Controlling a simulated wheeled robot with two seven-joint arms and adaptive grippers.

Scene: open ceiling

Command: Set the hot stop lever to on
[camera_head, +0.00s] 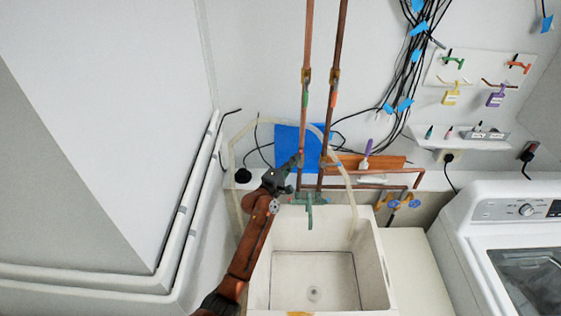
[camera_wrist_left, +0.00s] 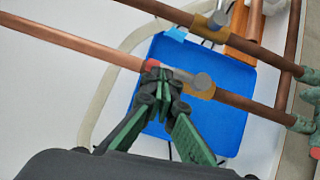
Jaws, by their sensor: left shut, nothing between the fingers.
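The hot stop lever appears to be the red-tipped lever (camera_wrist_left: 150,65) on the left copper pipe, at a brass valve (camera_wrist_left: 203,90) in the left wrist view. Its red tip also shows as a small spot (camera_head: 301,153) in the head view. My left gripper (camera_head: 296,161) is shut and empty, with its fingertips (camera_wrist_left: 157,76) right at the red end. They hide part of the lever; I cannot tell whether they touch it. My right gripper is not in view.
A blue panel (camera_wrist_left: 220,120) is behind the pipes. A white sink (camera_head: 375,260) with a greenish faucet (camera_head: 309,200) stands below, and a washing machine (camera_head: 500,215) is at right. A wooden board (camera_head: 375,161), loose cables (camera_head: 405,70) and a pale hose (camera_head: 236,150) are close by.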

